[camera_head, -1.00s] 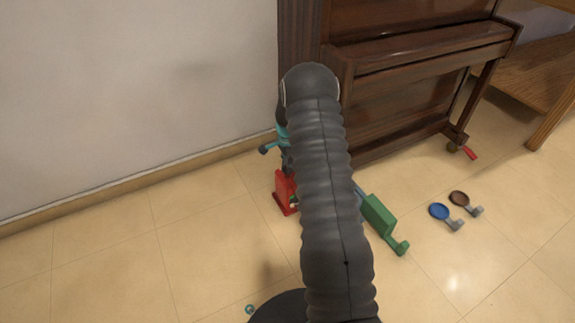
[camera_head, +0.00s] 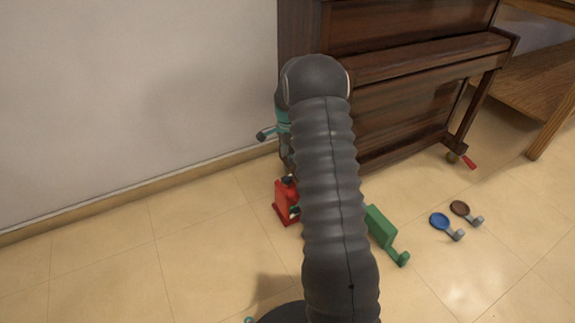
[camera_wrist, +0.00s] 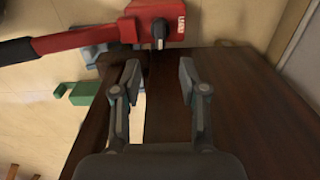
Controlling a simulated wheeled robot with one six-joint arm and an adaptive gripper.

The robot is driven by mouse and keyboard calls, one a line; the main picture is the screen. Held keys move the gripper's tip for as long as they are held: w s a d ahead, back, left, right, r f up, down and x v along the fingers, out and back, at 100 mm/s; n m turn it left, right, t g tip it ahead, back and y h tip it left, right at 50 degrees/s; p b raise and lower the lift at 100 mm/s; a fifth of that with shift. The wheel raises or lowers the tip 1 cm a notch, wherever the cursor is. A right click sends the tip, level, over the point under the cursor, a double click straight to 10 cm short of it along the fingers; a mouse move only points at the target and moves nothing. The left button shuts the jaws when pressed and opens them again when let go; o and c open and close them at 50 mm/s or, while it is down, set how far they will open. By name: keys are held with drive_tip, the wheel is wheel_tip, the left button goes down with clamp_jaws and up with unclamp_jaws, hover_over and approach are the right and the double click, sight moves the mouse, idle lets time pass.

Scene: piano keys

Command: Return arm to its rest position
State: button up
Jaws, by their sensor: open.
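My gripper (camera_wrist: 159,82) shows in the wrist view with its two fingers spread apart and nothing between them. It hangs over the dark brown wood of the piano (camera_wrist: 258,100). In the head view my arm runs up the middle of the picture and hides the gripper. The piano (camera_head: 400,105) stands behind and to the right of my arm, against the wall. Its keys cannot be made out in either view.
A red object (camera_head: 284,205) stands on the floor left of my arm; a green hooked one (camera_head: 381,228) lies right. Blue (camera_head: 440,220) and brown (camera_head: 460,208) round pieces lie farther right. A wooden bench (camera_head: 540,85) is at far right. Floor at left is clear.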

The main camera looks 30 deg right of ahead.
drive_tip(key=shift+r, duration=0.9)
drive_tip(key=s+a+n+g, duration=0.1)
drive_tip(key=s+a+n, duration=0.2)
drive_tip(key=s+n, duration=0.45)
drive_tip(key=s+a+r+n+t+p, duration=0.2)
drive_tip(key=s+a+r, duration=0.3)
drive_tip(key=s+r, duration=0.5)
drive_tip(key=s+a+r+n+t+p, duration=0.2)
drive_tip(key=s+a+r+n+p, duration=0.2)
drive_tip(key=s+r, duration=0.6)
drive_tip(key=s+a+r+n+t+p, duration=0.2)
drive_tip(key=s+a+r+n, duration=0.2)
drive_tip(key=s+a+r, duration=0.4)
wheel_tip(320, 180, up, 6)
drive_tip(key=shift+s+r+t+p, duration=0.1)
drive_tip(key=shift+s+t+p, duration=0.25)
drive_tip(key=shift+s, duration=0.8)
